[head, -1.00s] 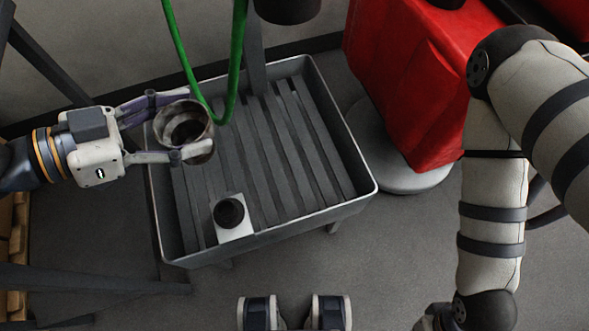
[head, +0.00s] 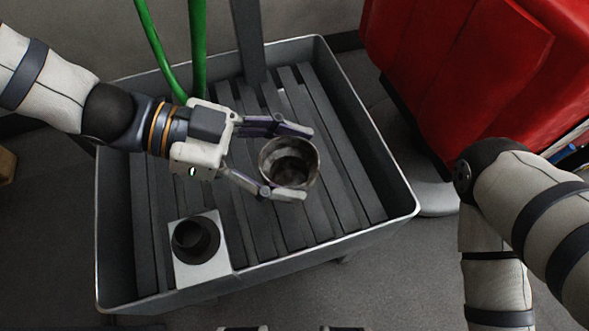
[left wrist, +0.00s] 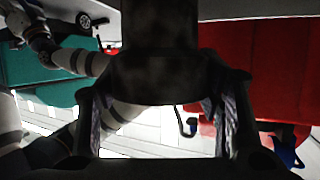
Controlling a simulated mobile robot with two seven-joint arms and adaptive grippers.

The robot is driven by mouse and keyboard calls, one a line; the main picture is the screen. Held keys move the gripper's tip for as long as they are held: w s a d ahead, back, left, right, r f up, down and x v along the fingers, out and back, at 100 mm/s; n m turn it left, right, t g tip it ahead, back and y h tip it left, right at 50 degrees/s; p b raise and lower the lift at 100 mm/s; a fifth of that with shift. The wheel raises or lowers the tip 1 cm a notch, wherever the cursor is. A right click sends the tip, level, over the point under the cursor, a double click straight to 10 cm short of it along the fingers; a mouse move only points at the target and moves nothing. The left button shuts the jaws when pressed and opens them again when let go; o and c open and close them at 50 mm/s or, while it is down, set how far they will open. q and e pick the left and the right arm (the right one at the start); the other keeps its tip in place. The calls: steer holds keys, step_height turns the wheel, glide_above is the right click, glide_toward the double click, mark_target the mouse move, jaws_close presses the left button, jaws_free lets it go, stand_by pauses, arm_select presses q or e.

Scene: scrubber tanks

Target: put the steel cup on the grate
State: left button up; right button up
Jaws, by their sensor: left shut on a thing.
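The steel cup (head: 290,163) is a round, open-topped metal cup, held over the slatted grate (head: 345,190) in the grey tub. My left gripper (head: 291,164) is shut on it, with one finger on each side of its wall. In the left wrist view the cup appears as a large dark shape (left wrist: 157,75) between the fingers. I cannot tell how high the cup is above the slats. My right arm is at the right of the head view; its gripper is not in view.
A black round piece on a white square plate (head: 215,268) sits at the tub's front left. Green hoses (head: 197,50) hang at the back left, near my left wrist. A red machine (head: 455,75) stands right of the tub. The right half of the grate is clear.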

mark_target(294, 169)
arm_select(q)
steer(key=w+f, duration=0.1)
steer(key=w+f+b, duration=0.1)
steer(key=f, duration=0.1)
steer(key=w+f, duration=0.1)
steer(key=shift+d+f, duration=0.15)
steer(key=shift+d, duration=0.25)
steer(key=f, duration=0.1)
steer(key=f+b, duration=0.2)
steer(key=f, duration=0.1)
steer(key=shift+w, duration=0.3)
steer(key=shift+r, duration=0.2)
arm_select(e)
steer(key=f, duration=0.1)
steer(key=s+f, duration=0.1)
steer(key=f, duration=0.1)
steer(key=shift+s+a+f+g, duration=0.1)
steer(key=shift+a+f+g, duration=0.1)
steer(key=shift+g, duration=0.1)
steer(key=shift+d, duration=0.1)
arm_select(q)
steer(key=o, duration=1.1)
steer(key=shift+f, duration=0.1)
